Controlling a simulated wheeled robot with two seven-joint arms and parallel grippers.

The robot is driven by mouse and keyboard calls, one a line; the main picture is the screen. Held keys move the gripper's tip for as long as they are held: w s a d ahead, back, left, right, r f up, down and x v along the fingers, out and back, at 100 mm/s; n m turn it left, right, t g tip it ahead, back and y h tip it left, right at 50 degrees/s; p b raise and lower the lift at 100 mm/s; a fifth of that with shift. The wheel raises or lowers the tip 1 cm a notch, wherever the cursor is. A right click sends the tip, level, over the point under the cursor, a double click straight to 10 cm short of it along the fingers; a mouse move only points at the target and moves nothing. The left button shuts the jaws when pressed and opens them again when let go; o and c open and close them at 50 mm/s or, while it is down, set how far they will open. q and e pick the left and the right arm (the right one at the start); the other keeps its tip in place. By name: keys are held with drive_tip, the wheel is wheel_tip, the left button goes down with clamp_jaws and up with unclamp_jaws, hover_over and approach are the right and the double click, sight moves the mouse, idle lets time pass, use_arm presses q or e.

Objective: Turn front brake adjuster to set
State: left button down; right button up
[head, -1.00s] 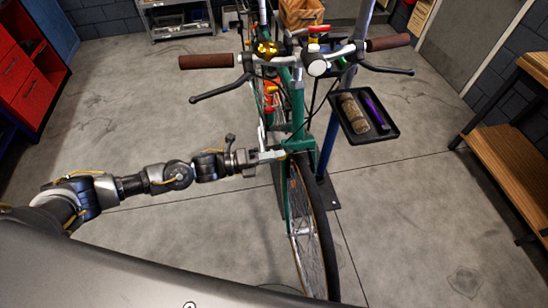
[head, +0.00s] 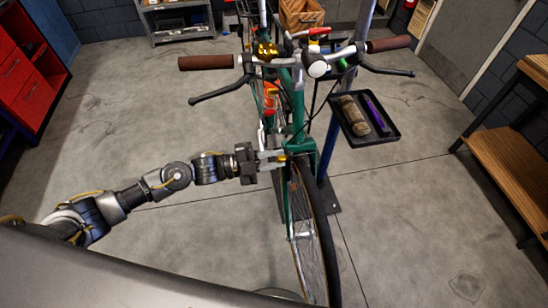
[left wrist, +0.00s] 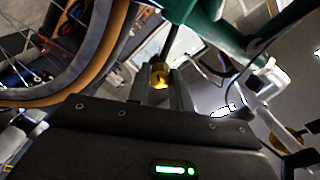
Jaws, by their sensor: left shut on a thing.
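The front brake adjuster (left wrist: 160,74) is a small brass-yellow barrel at the end of a dark cable or housing. It also shows as a yellow spot in the head view (head: 282,157), by the fork crown above the front wheel (head: 310,230). My left gripper (head: 275,160) reaches it from the left and is shut on it. In the left wrist view the two pale fingers (left wrist: 160,84) stand on either side of the barrel. The fingertips partly hide its lower end. My right gripper is in neither view.
The green bike frame (head: 298,125) and handlebar with brown grips (head: 206,62) stand close above the gripper. A black tray (head: 366,133) with a brown roll and a purple item is at right. Floor left of the wheel is clear.

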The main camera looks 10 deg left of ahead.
use_arm(q)
drive_tip(key=shift+s+d+n+p, duration=0.1)
drive_tip(key=shift+n+p, duration=2.25)
drive_tip(key=shift+n, duration=6.3)
drive_tip(key=shift+s+n+p, duration=0.1)
drive_tip(key=shift+n+p, duration=2.25)
drive_tip(key=shift+n, duration=6.3)
drive_tip(key=c, duration=1.3)
unclamp_jaws()
drive_tip(key=shift+w, duration=0.1)
drive_tip(key=shift+o, duration=0.2)
